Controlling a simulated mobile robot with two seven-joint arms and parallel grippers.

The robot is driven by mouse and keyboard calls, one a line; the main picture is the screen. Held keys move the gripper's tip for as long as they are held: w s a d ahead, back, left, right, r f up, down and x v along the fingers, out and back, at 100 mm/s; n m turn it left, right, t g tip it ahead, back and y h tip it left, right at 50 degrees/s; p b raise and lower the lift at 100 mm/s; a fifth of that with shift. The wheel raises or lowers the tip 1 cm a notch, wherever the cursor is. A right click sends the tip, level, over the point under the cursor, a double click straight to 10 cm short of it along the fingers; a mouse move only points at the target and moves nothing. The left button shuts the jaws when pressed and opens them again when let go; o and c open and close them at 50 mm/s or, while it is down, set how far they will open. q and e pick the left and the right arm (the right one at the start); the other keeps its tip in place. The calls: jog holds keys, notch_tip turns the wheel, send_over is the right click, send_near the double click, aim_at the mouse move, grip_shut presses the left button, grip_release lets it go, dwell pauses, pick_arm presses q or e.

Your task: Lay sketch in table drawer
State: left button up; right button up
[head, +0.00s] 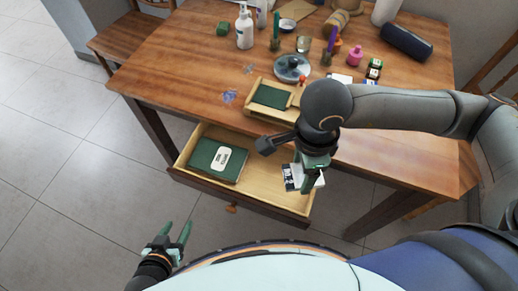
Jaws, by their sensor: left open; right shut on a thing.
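The sketch, a small sheet with black and white marks (290,178), shows below my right gripper (308,182), over the right part of the open table drawer (260,185). My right gripper is shut on the sketch and hides part of it. I cannot tell whether the sheet touches the drawer floor. The drawer is pulled out from the wooden table (185,75). My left gripper (177,228) is open and empty, low in front of the drawer at the left.
A green book (205,150) with a white object (222,158) on it lies in the drawer's left part. A wooden tray (258,112) stands near the table edge above the drawer. Bottles, jars and a dark case (406,42) stand farther back.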

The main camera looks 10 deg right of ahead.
jog(key=s+a+f+m, duration=0.2)
jog(key=s+m, duration=0.2)
jog(key=m, duration=0.6)
send_over(268, 178)
jog(key=s, duration=0.1)
notch_tip(268, 178, down, 9)
jog(key=shift+d+f, duration=0.15)
jog(key=shift+f, duration=0.05)
jog(key=shift+w+f, duration=0.35)
jog(key=shift+f, duration=0.05)
jog(key=shift+w+f+b, duration=0.15)
jog(key=shift+f+b, duration=0.2)
jog(key=shift+f, duration=1.35)
jog(key=shift+f, duration=0.25)
jog(key=o, duration=1.3)
jog(key=shift+r, duration=0.1)
